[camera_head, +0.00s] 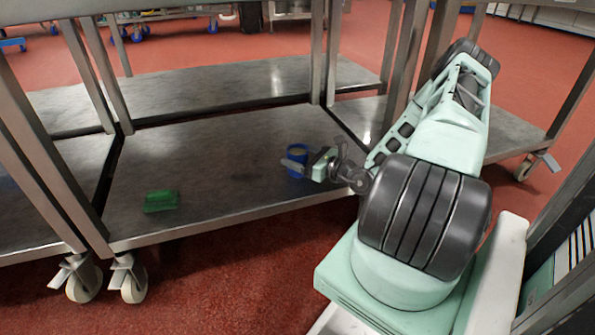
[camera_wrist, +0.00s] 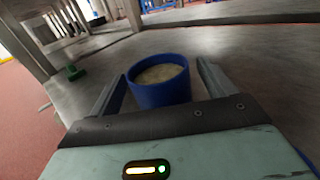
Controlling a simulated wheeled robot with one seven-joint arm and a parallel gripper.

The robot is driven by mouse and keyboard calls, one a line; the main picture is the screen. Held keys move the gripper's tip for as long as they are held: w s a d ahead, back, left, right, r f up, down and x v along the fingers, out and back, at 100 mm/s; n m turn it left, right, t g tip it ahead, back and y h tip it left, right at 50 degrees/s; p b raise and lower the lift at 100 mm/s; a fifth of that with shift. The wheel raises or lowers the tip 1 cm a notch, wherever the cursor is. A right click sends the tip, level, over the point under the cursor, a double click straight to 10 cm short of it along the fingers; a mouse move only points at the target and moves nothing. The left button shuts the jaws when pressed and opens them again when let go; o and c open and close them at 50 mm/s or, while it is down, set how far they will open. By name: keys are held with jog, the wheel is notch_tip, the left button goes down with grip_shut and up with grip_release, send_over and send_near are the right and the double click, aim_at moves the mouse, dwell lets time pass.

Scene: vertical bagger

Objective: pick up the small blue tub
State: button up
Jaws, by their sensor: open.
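The small blue tub (camera_head: 297,159) stands upright on the lower steel shelf, near its right end. In the wrist view the tub (camera_wrist: 160,92) is round, with something pale beige inside. My gripper (camera_head: 296,160) reaches in from the right at shelf height. In the wrist view my gripper (camera_wrist: 158,85) is open, with one finger on each side of the tub. A gap shows between the right finger and the tub; the left finger is close to the tub wall, and I cannot tell if it touches.
A green object (camera_head: 161,201) lies on the left part of the same lower shelf (camera_head: 225,190); it also shows in the wrist view (camera_wrist: 73,72). Steel table legs (camera_head: 317,50) rise at the back and sides. The shelf between the tub and the green object is clear.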

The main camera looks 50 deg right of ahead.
jog(key=shift+w+a, duration=0.1)
jog(key=shift+w, duration=0.5)
jog(key=c, duration=1.1)
jog(key=shift+r, duration=0.1)
